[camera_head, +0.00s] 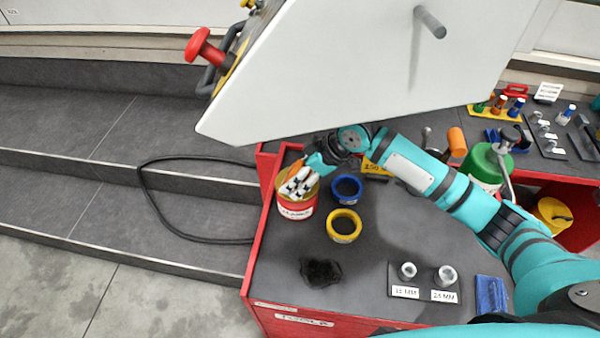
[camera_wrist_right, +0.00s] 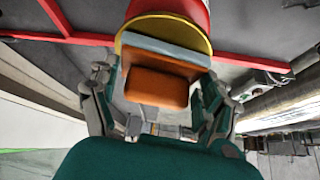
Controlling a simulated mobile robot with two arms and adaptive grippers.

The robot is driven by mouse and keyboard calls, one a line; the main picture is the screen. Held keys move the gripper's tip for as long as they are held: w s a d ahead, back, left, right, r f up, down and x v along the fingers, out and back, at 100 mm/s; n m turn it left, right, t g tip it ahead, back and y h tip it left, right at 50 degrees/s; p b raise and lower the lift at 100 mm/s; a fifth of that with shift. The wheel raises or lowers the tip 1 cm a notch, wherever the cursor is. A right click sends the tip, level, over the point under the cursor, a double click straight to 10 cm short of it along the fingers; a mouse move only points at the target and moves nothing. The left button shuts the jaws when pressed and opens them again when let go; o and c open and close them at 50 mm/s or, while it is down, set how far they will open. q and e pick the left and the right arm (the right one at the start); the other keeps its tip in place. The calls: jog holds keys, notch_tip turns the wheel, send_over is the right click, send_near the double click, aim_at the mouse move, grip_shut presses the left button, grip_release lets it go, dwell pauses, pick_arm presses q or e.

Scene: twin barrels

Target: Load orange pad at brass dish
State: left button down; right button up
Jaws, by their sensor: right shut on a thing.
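My right gripper (camera_head: 308,170) is over the red can with a yellow rim (camera_head: 296,210) at the table's left end. In the right wrist view, its fingers are shut on the orange pad (camera_wrist_right: 157,88), which has a pale grey-blue layer along one edge. The can (camera_wrist_right: 180,15) shows just beyond the pad. In the head view only a bit of the orange pad (camera_head: 298,165) shows, above white pieces at the can's mouth. I cannot tell for sure which thing is the brass dish; a yellow-rimmed round dish (camera_head: 344,226) stands right of the can. My left gripper is not in view.
A blue-rimmed dish (camera_head: 346,188) stands close to the can. A large white panel (camera_head: 350,70) hangs over the table's back. Labelled sockets (camera_head: 445,276) and a dark patch (camera_head: 321,271) lie at the front. A green can (camera_head: 486,168) stands at the right.

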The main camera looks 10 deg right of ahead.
jog(key=shift+f+p, duration=0.15)
jog(key=shift+p, duration=0.45)
dwell(1.6)
jog(key=shift+s+f+p, duration=0.15)
jog(key=shift+f+p, duration=0.05)
jog(key=shift+p, duration=0.15)
dwell(1.8)
notch_tip(320, 180, up, 8)
jog(key=p, duration=0.7)
jog(key=shift+f, duration=0.35)
dwell(0.4)
